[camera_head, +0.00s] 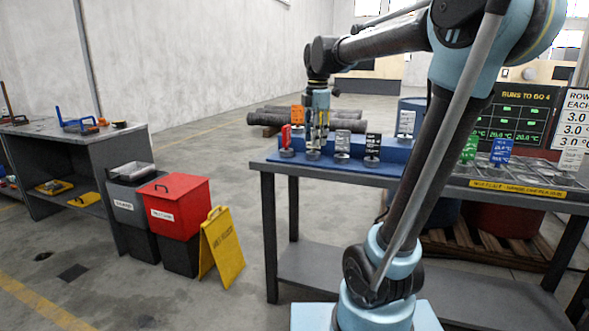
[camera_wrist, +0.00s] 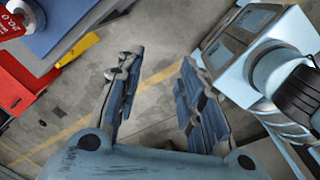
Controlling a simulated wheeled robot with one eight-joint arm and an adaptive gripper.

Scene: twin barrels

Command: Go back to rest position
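My gripper (camera_head: 317,140) hangs from my arm at the left end of the blue stepped rack (camera_head: 340,172) on the workbench, among the small tags in the head view. In the wrist view my gripper (camera_wrist: 160,75) has its two blue-padded fingers spread apart. Only concrete floor shows between them, and nothing is held. My arm is raised and reaches out to the left across the bench in the head view. Whether the gripper touches the rack cannot be told.
A red tag (camera_head: 286,138), an orange tag (camera_head: 297,114) and a white tag (camera_head: 342,143) stand close to the gripper. A red-lidded bin (camera_head: 178,205) and yellow floor sign (camera_head: 222,246) stand left of the bench. Open floor (camera_head: 130,290) lies at front left.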

